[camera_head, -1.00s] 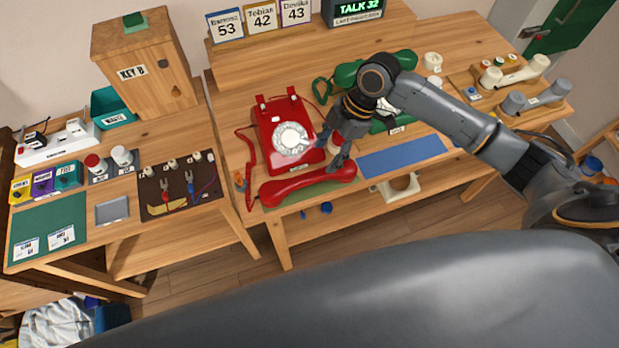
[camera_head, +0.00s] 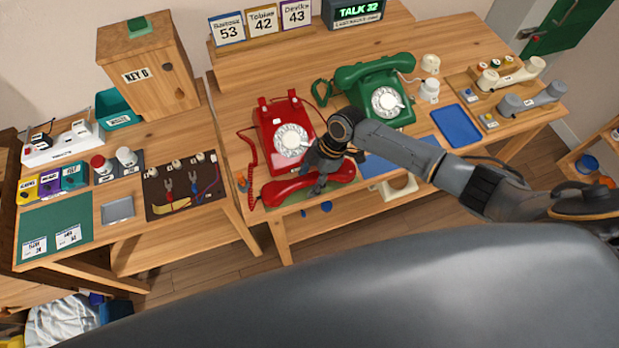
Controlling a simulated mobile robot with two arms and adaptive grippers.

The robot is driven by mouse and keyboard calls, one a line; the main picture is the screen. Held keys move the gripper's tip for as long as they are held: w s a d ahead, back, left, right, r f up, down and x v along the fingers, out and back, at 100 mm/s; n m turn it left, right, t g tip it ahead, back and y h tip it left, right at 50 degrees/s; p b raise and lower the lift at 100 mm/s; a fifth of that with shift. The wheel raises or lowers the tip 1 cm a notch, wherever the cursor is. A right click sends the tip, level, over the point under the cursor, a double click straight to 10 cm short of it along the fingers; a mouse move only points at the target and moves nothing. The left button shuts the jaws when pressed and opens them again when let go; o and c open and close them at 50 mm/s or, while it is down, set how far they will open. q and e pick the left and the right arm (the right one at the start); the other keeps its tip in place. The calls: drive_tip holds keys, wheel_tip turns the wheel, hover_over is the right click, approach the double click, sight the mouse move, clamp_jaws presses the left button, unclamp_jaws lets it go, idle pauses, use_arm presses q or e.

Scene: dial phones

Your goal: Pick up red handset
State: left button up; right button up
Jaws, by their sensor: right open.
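The red handset (camera_head: 283,191) lies across the front edge of the table, on a green mat, in front of the red dial phone (camera_head: 286,130). A coiled red cord (camera_head: 248,160) runs along its left side. My right gripper (camera_head: 324,180) is over the right half of the handset, pointing down, with its fingers open. The fingers hide part of the handset, and I cannot tell whether they touch it. My left gripper is not in view.
A green dial phone (camera_head: 378,88) with its handset on stands behind my right arm. A blue mat (camera_head: 383,166) and a blue tray (camera_head: 456,125) lie to the right. A side table with a tool board (camera_head: 183,186) stands at left.

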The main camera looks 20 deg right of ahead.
clamp_jaws()
drive_tip(key=shift+r, duration=0.1)
idle(0.3)
